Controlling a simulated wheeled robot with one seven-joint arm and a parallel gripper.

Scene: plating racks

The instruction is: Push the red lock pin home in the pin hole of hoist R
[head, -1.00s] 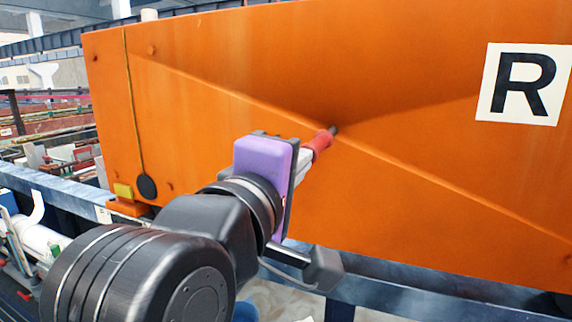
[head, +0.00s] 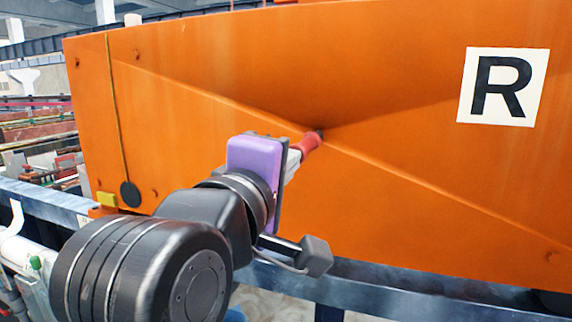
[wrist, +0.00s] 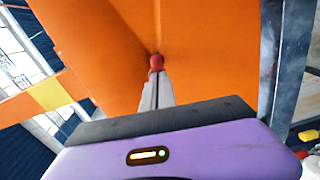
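The orange panel of hoist R (head: 400,190) fills most of the head view, with a white plate bearing a black R (head: 503,87) on it. My gripper (head: 300,155) is shut on the red lock pin (head: 310,143). The pin's dark tip (head: 319,134) meets the panel at the crease; the hole itself is hidden behind it. In the wrist view the red pin (wrist: 156,63) sits at the ends of the grey fingers, against the orange surface. I cannot tell how deep the tip is.
A blue-grey rail (head: 400,297) runs below the panel. A yellow block (head: 107,199) and a black disc on a cord (head: 130,194) are at the panel's left. Racks and pipes lie beyond on the left.

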